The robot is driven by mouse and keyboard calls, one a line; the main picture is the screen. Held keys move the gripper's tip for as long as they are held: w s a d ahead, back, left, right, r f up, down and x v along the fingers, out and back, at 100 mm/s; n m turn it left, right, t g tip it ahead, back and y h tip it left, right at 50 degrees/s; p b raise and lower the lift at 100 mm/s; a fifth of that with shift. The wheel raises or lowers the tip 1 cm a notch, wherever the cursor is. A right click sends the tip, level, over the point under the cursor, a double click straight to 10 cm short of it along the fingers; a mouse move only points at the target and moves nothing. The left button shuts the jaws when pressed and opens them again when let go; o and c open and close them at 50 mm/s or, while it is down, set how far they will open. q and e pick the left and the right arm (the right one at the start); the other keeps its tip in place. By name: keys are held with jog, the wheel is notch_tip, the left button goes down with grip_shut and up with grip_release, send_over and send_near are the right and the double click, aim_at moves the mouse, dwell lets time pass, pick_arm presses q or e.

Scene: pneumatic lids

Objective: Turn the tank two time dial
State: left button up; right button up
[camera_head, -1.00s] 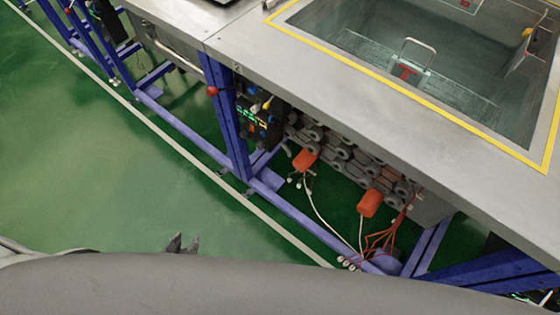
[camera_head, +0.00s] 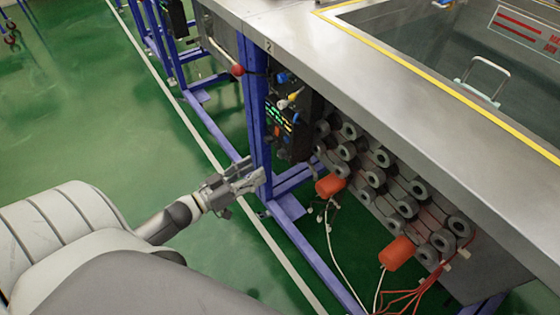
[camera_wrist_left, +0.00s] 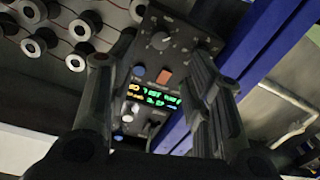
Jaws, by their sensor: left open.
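The dark control panel (camera_head: 284,122) hangs under the tank's edge beside a blue leg, with green lit digits. In the left wrist view the panel (camera_wrist_left: 150,125) shows between my fingers, with a round black knob (camera_wrist_left: 160,41), blue knobs (camera_wrist_left: 138,71), an orange-red switch (camera_wrist_left: 164,77) and lit digits (camera_wrist_left: 155,97). I cannot tell which knob is the time dial; the labels are unreadable. My left gripper (camera_head: 253,176) is open and empty, in front of the blue leg and below left of the panel. It touches no knob that I can see. My right gripper is out of view.
The blue leg (camera_head: 256,110) stands close by the panel and my gripper. Grey cylinders (camera_head: 375,178), orange caps (camera_head: 397,253) and loose cables hang to the right. The grey tank top (camera_head: 400,75) overhangs the panel. The green floor (camera_head: 110,130) on the left is clear.

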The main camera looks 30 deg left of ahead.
aim_at(279, 156)
pick_arm(q)
jog(key=b+x, duration=0.1)
jog(key=x, duration=0.7)
jog(key=shift+w+d+f, duration=0.1)
jog(key=shift+w+f, duration=0.05)
jog(key=shift+w, duration=0.15)
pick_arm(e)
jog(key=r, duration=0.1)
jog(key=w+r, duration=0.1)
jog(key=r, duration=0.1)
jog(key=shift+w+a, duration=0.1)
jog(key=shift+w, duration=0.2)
pick_arm(q)
jog(key=shift+c, duration=0.5)
grip_shut()
